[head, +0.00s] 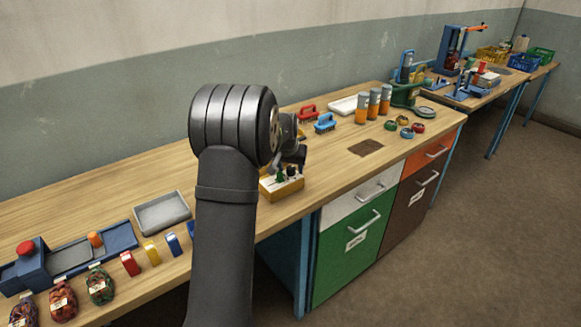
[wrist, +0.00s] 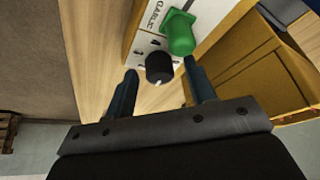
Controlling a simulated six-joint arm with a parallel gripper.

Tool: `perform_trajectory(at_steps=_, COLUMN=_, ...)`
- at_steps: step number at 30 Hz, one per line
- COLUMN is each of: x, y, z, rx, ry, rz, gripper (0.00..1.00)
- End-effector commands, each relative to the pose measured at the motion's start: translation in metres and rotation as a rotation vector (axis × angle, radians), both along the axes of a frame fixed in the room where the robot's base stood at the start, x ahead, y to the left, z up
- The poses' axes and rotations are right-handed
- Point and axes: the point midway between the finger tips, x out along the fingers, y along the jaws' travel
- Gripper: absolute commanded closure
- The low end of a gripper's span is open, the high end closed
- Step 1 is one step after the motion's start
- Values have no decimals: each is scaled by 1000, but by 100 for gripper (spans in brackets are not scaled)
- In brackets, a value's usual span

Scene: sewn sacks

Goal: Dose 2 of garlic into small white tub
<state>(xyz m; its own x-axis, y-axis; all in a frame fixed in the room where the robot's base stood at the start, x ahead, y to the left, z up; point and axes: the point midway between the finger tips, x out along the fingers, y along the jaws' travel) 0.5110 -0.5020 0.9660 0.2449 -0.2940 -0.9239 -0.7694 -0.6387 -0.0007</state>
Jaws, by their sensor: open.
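The garlic dispenser is a yellow box with a white panel (head: 283,186) near the table's front edge in the head view, partly behind my arm. In the wrist view its label (wrist: 152,14) reads GARLIC. A black dial knob (wrist: 159,67) with number marks around it sits on the panel. I cannot make out a small white tub in either view.
A brown mat (head: 366,147) lies near the front edge.

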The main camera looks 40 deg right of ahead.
Motion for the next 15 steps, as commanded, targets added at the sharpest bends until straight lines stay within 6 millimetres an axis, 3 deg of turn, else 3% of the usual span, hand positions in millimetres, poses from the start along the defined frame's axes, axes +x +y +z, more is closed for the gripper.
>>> perform_trajectory(at_steps=6, x=0, y=0, z=0, rx=0, ry=0, rz=0, gripper=50)
perform_trajectory(at_steps=13, x=0, y=0, z=0, rx=0, ry=0, rz=0, gripper=94)
perform_trajectory(at_steps=15, x=0, y=0, z=0, rx=0, ry=0, rz=0, gripper=94)
